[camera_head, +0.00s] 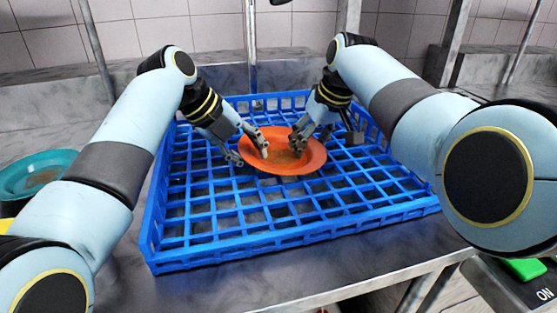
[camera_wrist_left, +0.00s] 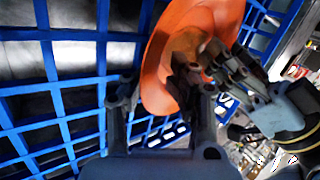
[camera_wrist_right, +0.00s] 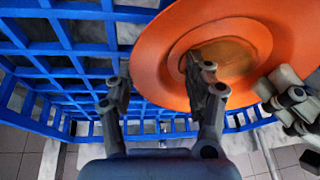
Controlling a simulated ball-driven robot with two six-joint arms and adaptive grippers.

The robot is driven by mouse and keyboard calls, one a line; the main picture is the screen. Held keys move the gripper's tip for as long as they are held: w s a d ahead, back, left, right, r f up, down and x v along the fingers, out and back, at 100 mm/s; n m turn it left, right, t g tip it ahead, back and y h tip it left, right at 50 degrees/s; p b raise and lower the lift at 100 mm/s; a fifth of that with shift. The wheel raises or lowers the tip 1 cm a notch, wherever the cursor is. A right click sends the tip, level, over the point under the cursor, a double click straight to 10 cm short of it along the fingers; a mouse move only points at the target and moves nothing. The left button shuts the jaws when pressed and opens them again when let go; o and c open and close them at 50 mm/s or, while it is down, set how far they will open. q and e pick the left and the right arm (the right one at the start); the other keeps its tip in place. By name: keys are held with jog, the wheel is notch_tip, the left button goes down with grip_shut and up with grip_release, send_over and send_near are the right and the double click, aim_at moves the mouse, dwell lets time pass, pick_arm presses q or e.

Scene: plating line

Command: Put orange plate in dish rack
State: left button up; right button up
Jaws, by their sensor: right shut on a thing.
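The orange plate (camera_head: 286,168) is over the middle of the blue dish rack (camera_head: 290,238), roughly flat and face up, slightly tilted. I cannot tell whether it touches the rack. My right gripper (camera_head: 312,140) is shut on the plate at its right side; in the right wrist view (camera_wrist_right: 160,90) one finger lies over the plate's face. My left gripper (camera_head: 246,152) is open at the plate's left edge, with one finger overlapping the rim. The plate also fills the upper middle of the left wrist view (camera_wrist_left: 157,75), where the fingers partly cover it.
The rack stands on a grey metal counter (camera_head: 120,270). A teal dish (camera_head: 38,172) is at the far left. A control box with a green button (camera_head: 524,268) is at the lower right. Metal posts and a tiled wall stand behind. The rack's grid is otherwise empty.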

pick_arm(q)
jog(key=o, duration=0.4)
jog(key=shift+d+r, duration=0.25)
pick_arm(e)
jog(key=o, duration=0.3)
jog(key=shift+s+a, duration=0.2)
jog(key=shift+a, duration=0.25)
pick_arm(q)
jog(key=shift+o, duration=0.3)
jog(key=shift+a+f, duration=0.1)
pick_arm(e)
jog(key=shift+w+d, duration=0.1)
pick_arm(q)
jog(key=shift+a, duration=0.1)
pick_arm(e)
jog(key=shift+d+r, duration=0.1)
jog(key=shift+w+d, duration=0.1)
jog(key=shift+r, duration=0.2)
pick_arm(q)
jog(key=v, duration=1.1)
jog(key=shift+a+r, duration=0.15)
jog(key=shift+r, duration=0.2)
pick_arm(e)
jog(key=v, duration=1.1)
jog(key=shift+d+r, duration=0.2)
jog(key=shift+r, duration=0.05)
pick_arm(q)
jog(key=shift+s, duration=0.1)
